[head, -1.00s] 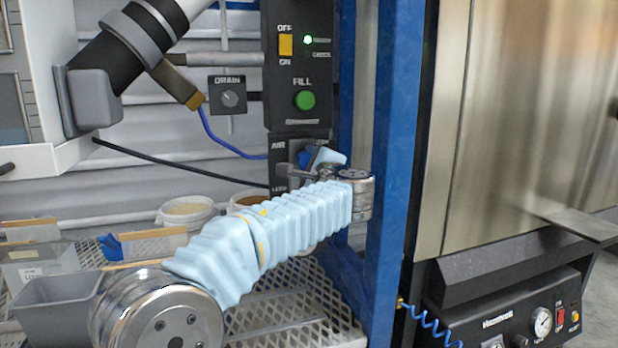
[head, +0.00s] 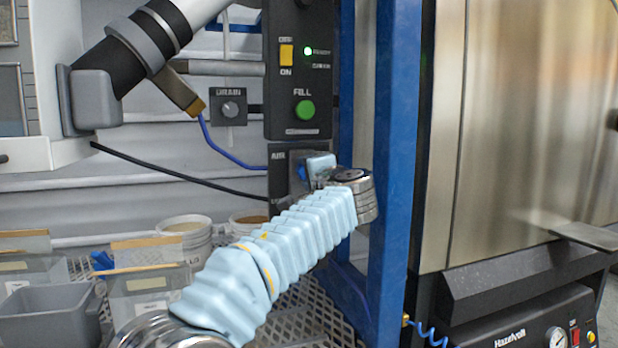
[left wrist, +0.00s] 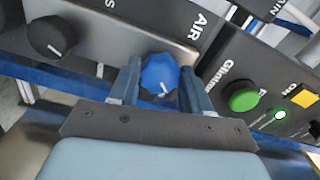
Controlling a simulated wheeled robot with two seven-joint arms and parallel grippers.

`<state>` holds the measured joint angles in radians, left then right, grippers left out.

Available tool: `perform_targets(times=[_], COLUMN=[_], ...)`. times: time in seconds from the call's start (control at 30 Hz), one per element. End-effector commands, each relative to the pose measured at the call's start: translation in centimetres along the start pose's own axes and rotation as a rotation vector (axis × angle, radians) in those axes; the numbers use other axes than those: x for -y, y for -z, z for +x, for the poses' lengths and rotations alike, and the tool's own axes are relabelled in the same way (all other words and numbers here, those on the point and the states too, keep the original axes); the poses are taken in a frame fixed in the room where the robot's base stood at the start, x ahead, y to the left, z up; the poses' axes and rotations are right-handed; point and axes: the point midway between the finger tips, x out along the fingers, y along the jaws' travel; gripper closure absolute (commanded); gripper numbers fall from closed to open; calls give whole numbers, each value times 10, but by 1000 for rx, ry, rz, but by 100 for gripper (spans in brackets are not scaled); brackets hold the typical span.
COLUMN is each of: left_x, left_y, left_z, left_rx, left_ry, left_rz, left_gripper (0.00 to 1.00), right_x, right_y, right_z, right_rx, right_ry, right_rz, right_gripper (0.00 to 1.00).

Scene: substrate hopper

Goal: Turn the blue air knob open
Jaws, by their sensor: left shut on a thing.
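The blue air knob (left wrist: 160,76) sits on the dark panel marked AIR in the left wrist view, with a white pointer line on its face. My left gripper (left wrist: 160,88) has one finger on each side of the knob and is shut on it. In the head view a small part of the blue knob (head: 302,172) shows beside the left gripper (head: 316,170), which hides most of the air panel (head: 279,180). My right gripper is not in view.
Above the air panel is a control box with a green FILL button (head: 304,110) and a yellow switch (head: 287,54). A DRAIN knob (head: 230,108) is to its left. A blue post (head: 392,150) stands close right of my wrist. Tubs and trays lie on the mesh shelf.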

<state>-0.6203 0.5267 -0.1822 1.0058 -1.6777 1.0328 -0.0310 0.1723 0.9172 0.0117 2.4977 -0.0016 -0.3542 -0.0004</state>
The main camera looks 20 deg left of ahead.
Motion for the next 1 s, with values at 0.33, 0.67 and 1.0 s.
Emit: perform_targets(times=[0.33,0.67,1.0], left_x=[-2,-1,0], left_y=[0,0,0], left_z=[0,0,-6], left_rx=[3,2,0], left_ry=[-3,-2,-1], left_rz=[-13,-12,-13], left_gripper=[82,26,26], right_x=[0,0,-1], right_y=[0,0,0], right_z=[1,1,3], right_rx=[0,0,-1], right_ry=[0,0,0], right_rz=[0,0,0], right_gripper=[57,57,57])
